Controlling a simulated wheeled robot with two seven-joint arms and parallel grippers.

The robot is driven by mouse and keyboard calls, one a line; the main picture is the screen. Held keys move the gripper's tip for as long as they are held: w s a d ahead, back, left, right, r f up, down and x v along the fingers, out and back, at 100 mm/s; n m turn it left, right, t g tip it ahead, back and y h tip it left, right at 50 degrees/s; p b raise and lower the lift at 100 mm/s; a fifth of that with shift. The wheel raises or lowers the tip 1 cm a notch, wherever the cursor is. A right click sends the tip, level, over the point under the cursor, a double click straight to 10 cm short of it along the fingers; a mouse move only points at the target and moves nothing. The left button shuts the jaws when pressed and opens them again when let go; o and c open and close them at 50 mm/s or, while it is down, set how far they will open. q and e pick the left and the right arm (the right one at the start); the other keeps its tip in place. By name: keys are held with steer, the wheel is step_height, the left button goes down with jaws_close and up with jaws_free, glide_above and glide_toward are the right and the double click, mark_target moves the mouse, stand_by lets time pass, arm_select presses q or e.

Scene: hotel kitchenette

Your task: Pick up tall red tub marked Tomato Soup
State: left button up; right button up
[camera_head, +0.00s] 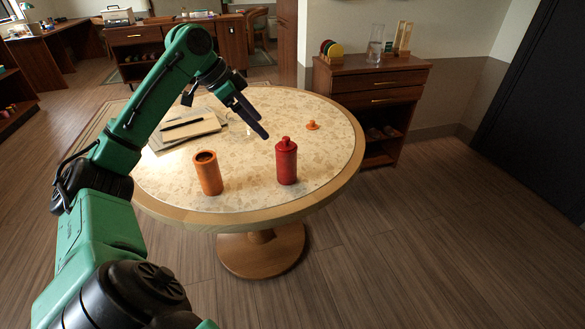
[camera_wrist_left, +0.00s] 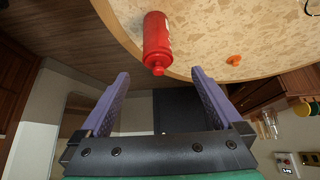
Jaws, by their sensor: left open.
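The tall red tub (camera_head: 287,165) stands upright near the right front of the round table (camera_head: 245,203). It has a narrower neck and cap; no label is readable. In the left wrist view the red tub (camera_wrist_left: 157,38) is just beyond the fingertips, its cap pointing towards the gripper, with part of a white mark on its side. My left gripper (camera_head: 258,128) is open and empty, above the table and up-left of the tub. In the wrist view its purple fingers (camera_wrist_left: 161,76) are spread wide, not touching the tub. My right gripper is not in view.
An orange open-topped container (camera_head: 208,174) stands left of the tub. A small orange object (camera_head: 313,125) lies behind it to the right. Papers or a notebook with a dark pen (camera_head: 184,123) lie at the table's left. A wooden cabinet (camera_head: 370,95) stands behind the table.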

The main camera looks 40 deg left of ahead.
mark_target(286, 155)
arm_select(q)
steer(key=x, duration=1.3)
steer(key=shift+d+f+p, duration=0.2)
steer(key=shift+f+p, duration=0.1)
steer(key=shift+f, duration=0.15)
steer(key=shift+s, duration=0.1)
jaws_close()
steer(key=shift+r, duration=0.1)
